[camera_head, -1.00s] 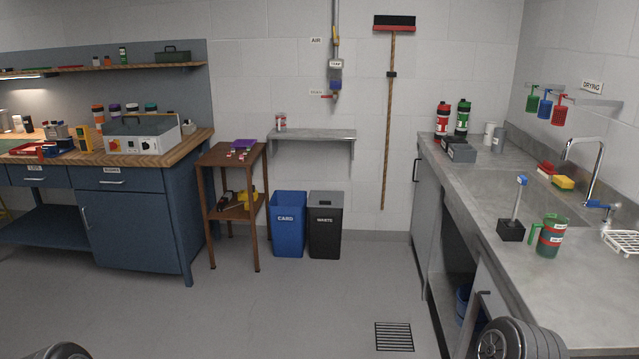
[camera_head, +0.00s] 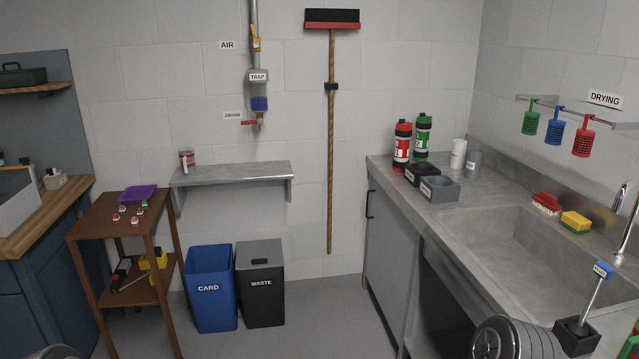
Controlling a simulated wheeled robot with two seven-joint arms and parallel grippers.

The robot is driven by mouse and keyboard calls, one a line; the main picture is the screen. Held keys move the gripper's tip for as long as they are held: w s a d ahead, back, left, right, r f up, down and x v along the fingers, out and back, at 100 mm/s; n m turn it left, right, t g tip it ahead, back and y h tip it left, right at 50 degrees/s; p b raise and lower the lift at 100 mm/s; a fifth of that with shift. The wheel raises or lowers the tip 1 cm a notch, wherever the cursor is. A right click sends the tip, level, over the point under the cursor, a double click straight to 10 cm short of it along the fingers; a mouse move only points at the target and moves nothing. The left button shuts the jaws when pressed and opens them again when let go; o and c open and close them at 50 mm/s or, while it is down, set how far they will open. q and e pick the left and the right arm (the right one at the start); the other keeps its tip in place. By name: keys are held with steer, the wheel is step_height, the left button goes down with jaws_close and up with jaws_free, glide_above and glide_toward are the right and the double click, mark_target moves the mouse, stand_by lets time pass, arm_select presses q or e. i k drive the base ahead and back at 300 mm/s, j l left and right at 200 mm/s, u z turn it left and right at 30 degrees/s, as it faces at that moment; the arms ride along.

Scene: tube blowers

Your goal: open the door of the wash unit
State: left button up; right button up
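The wash unit (camera_head: 480,223) is a grey counter with a sunken sink, along the right side of the view. Its grey door (camera_head: 389,262) is below the far left end of the counter and looks shut. A dark upright handle (camera_head: 369,204) is near the door's far edge. To the right of the door, the space under the sink is open and dark. Neither of my grippers shows. Only a rounded grey part of my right arm is at the bottom right, and a small piece of my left arm is at the bottom left.
A blue card bin (camera_head: 209,290) and a dark waste bin (camera_head: 261,290) stand by the back wall, left of the door. A wooden stand (camera_head: 110,226) is farther left.

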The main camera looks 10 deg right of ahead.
mark_target(391, 237)
steer(key=i+j+z, duration=0.3)
steer(key=i+z, duration=0.15)
steer(key=i+j+z, duration=0.55)
steer(key=z, duration=0.35)
steer(key=i+j+z, duration=0.2)
steer(key=z, duration=0.3)
steer(key=i+j+z, duration=0.1)
steer(key=j, duration=0.35)
steer(key=i+j+z, duration=0.1)
steer(key=j, duration=0.3)
steer(key=i+j+z, duration=0.1)
steer(key=j, duration=0.35)
steer(key=i+j, duration=0.2)
steer(key=j, duration=0.25)
steer(key=i+j+z, duration=0.15)
steer(key=j, duration=0.35)
steer(key=i+j, duration=0.4)
steer(key=i, duration=0.1)
